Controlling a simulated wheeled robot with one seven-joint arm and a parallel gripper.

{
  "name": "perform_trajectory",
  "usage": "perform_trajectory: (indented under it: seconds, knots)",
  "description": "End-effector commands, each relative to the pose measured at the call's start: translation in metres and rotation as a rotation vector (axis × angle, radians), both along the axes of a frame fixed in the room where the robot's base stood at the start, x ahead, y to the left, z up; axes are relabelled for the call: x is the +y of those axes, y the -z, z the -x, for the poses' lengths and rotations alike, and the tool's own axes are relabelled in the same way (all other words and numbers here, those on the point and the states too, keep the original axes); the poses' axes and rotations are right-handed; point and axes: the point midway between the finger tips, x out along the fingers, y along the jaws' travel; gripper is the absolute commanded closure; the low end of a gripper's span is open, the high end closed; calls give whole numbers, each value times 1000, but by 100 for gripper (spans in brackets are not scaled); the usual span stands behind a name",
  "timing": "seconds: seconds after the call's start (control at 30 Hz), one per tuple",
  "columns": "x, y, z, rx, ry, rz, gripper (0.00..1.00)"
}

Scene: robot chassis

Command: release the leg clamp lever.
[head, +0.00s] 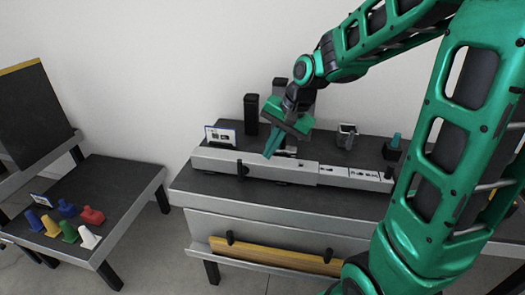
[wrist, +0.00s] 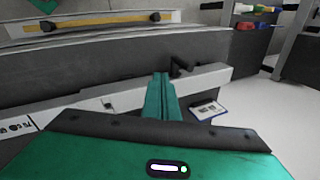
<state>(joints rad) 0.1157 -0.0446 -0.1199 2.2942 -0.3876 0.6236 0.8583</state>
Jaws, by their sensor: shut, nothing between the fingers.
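A small black lever-like part (head: 240,168) stands on the front of the long light-grey rail (head: 300,170) on the workbench. I take it to be the clamp lever, but its exact position is too small to read. It also shows in the wrist view (wrist: 181,67), just beyond and right of my fingertips. My gripper (head: 269,154) is green, points down over the rail, and sits a little right of the black part. In the wrist view my gripper's fingers (wrist: 160,80) are together with nothing between them. They look apart from the black part, though depth is hard to judge.
A picture card (head: 220,136) and a black post (head: 251,114) stand behind the rail. A wooden bar (head: 275,254) with black holders runs along the bench front. A low side table (head: 120,190) holds several coloured cones. Floor between table and bench is clear.

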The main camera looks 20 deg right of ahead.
Motion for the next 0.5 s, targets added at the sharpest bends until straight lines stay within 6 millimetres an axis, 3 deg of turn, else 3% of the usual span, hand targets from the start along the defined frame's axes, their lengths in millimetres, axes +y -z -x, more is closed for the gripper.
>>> perform_trajectory:
  seconds: [0.4, 0.5]
  knots:
    - [20, 73, -20, 5, -4, -1, 100]
    - [29, 74, -31, 0, -4, 1, 100]
